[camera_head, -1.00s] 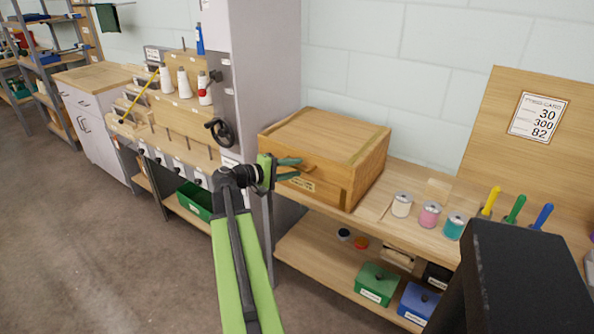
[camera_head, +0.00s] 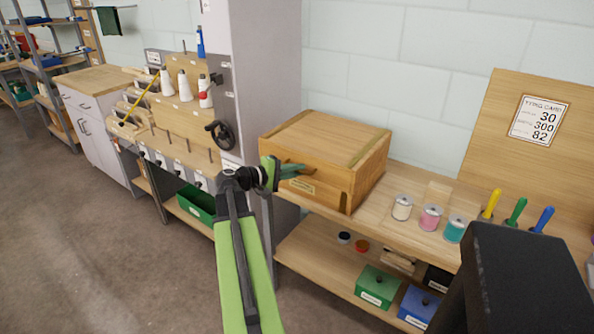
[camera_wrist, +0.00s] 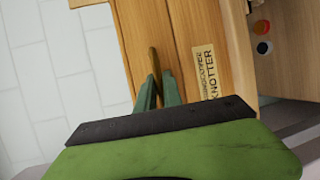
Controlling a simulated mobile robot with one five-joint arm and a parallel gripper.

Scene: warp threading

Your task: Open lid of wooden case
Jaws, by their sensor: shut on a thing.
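The wooden case (camera_head: 322,160) sits on the workbench with its lid (camera_head: 325,137) down. A label plate (camera_head: 301,186) is on its front, and the plate also shows in the wrist view (camera_wrist: 206,72). My gripper (camera_head: 297,170) is at the upper front of the case. In the wrist view my gripper (camera_wrist: 159,86) has its two green fingers close together around a narrow brown tab (camera_wrist: 153,62) at the lid's front edge. The fingers hide part of the tab.
Several jars (camera_head: 431,216) and coloured-handled tools (camera_head: 515,212) stand right of the case. A grey cabinet column (camera_head: 262,80) and a handwheel (camera_head: 221,133) are at its left. Green (camera_head: 377,286) and blue boxes (camera_head: 418,305) are on the shelf below.

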